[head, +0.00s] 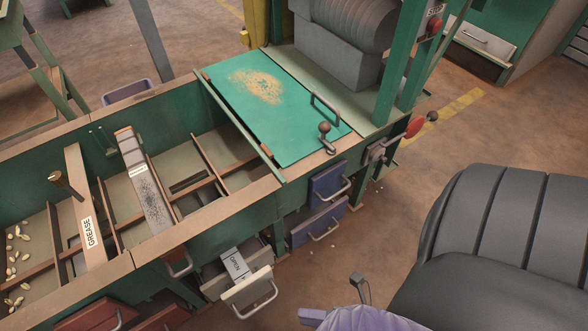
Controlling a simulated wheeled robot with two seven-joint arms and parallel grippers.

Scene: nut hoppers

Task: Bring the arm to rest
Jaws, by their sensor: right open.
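My right gripper (340,314) seems to be the lavender part at the bottom edge of the head view, low and right of centre, with a thin dark piece rising beside it. It is mostly cut off by the picture's edge. It is open, and I see nothing held in it. It appears apart from the green machine and its drawers. My left gripper is not in view.
The green hopper bench (213,214) fills the left, with nuts in one compartment. Its green lid (285,135) is down. A cream drawer (245,290) and blue drawers (320,225) jut out. A black ribbed seat (500,235) is at right. Floor between is clear.

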